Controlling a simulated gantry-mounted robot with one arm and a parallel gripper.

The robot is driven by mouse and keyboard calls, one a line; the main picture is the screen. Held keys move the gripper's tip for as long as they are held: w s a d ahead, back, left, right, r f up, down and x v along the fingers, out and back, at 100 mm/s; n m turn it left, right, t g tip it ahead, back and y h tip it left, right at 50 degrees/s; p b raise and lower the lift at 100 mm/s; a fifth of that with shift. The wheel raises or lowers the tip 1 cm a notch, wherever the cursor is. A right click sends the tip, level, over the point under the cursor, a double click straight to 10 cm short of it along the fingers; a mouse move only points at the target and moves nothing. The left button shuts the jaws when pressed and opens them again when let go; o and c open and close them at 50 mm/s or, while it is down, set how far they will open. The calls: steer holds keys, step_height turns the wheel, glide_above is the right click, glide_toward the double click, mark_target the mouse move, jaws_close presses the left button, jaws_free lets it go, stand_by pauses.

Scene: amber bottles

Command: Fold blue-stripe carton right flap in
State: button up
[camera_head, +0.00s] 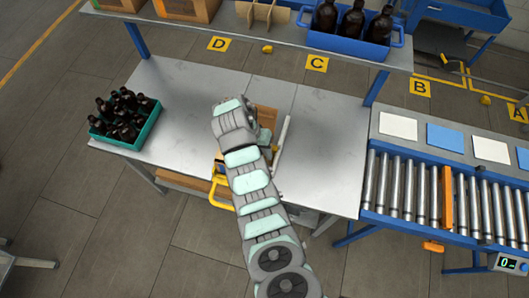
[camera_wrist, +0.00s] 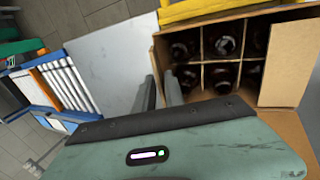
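The carton stands on the steel table, mostly hidden by my arm in the head view; a brown part of it (camera_head: 267,116) shows beside my wrist. In the wrist view the open carton (camera_wrist: 205,31) holds several dark bottles in divider cells. One flap (camera_wrist: 287,64) stands out at its right in that picture; another brown panel lies at the lower right.
A teal crate of bottles (camera_head: 128,119) stands at the table's left. A yellow frame (camera_head: 218,188) is at the front edge. A roller conveyor (camera_head: 408,187) is at the right. Bare table (camera_head: 325,135) lies between.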

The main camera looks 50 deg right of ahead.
jaws_close()
steer(key=shift+w+f+b, duration=0.1)
steer(key=shift+b, duration=0.2)
stand_by(1.0)
steer(key=b, duration=0.1)
steer(key=g+h+b, duration=0.1)
steer(key=b, duration=0.1)
steer(key=shift+w+a+f+b, duration=0.2)
steer(key=shift+w+f+b, duration=0.1)
steer(key=shift+w, duration=0.05)
steer(key=g+b, duration=0.1)
steer(key=b, duration=0.2)
steer(key=g+b, duration=0.1)
steer(key=b, duration=0.2)
steer(key=shift+w+a+f+h, duration=0.15)
steer(key=shift+w+f+h, duration=0.05)
steer(key=shift+f+h, duration=0.2)
steer(key=b, duration=0.4)
steer(key=g+b, duration=0.1)
steer(key=b, duration=0.3)
steer(key=shift+w+a+f+g+h+b, duration=0.1)
steer(key=shift+w+f+g+h+b, duration=0.1)
steer(key=shift+g+h+b, duration=0.15)
steer(key=b, duration=0.3)
steer(key=shift+r+g+h+b, duration=0.25)
steer(key=shift+g+h+b, duration=0.1)
steer(key=shift+b, duration=0.05)
steer(key=shift+r, duration=0.1)
steer(key=shift+o, duration=1.7)
jaws_free()
